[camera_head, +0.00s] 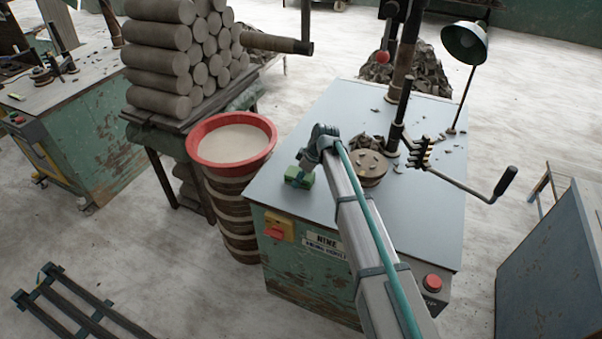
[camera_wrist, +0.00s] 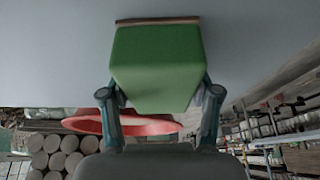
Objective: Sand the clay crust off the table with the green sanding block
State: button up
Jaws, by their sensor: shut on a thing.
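The green sanding block (camera_head: 298,177) is at the left edge of the grey-blue tabletop (camera_head: 300,228). My gripper (camera_head: 309,162) is shut on it. In the wrist view the block (camera_wrist: 157,65) sits between the two fingers (camera_wrist: 160,95), with its thin brown face against or close to the grey surface; I cannot tell whether it touches. Small grey-brown clay scraps (camera_head: 449,148) lie on the table, mostly around the post and the round brown disc (camera_head: 371,172). I cannot single out a patch of crust; my arm hides part of the tabletop.
A red-rimmed tub (camera_head: 272,137) stands close to the table's left side, with stacked clay cylinders (camera_head: 160,57) behind it. A post, a crank handle (camera_head: 490,190) and a lamp (camera_head: 464,42) rise from the table's right half.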

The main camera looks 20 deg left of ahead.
jog(key=shift+s+r+p, duration=0.15)
jog(key=shift+r+p, duration=1.2)
jog(key=shift+r, duration=2.8)
